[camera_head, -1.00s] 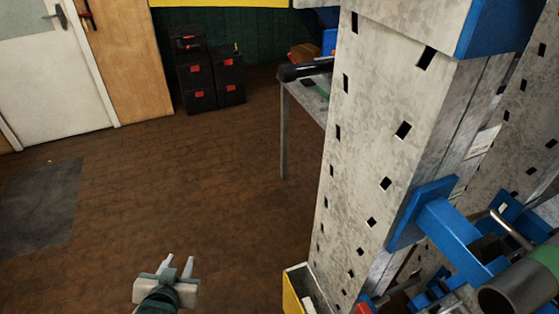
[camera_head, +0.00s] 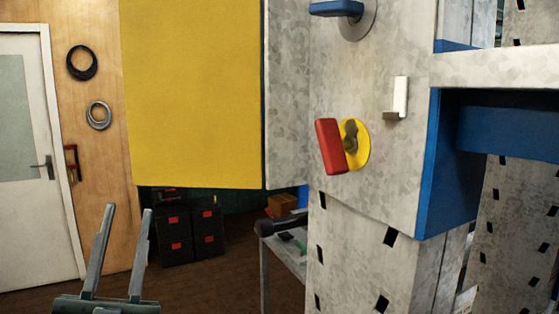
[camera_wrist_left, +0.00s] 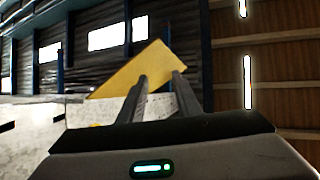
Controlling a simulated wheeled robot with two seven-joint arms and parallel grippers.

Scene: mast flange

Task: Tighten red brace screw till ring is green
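The red brace screw (camera_head: 331,146) shows in the head view as a red handle on a grey metal plate (camera_head: 375,75) of the mast. A yellow ring (camera_head: 361,142) sits behind the handle. No green shows on that ring. My left gripper (camera_head: 125,207) is at the lower left of the head view, well apart from the screw. Its two fingers point up and stand open with nothing between them. In the left wrist view the gripper's fingers (camera_wrist_left: 158,78) are also apart and empty. My right gripper is in neither view.
A large yellow panel (camera_head: 192,95) stands left of the mast. Black boxes (camera_head: 190,235) stand on the floor behind.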

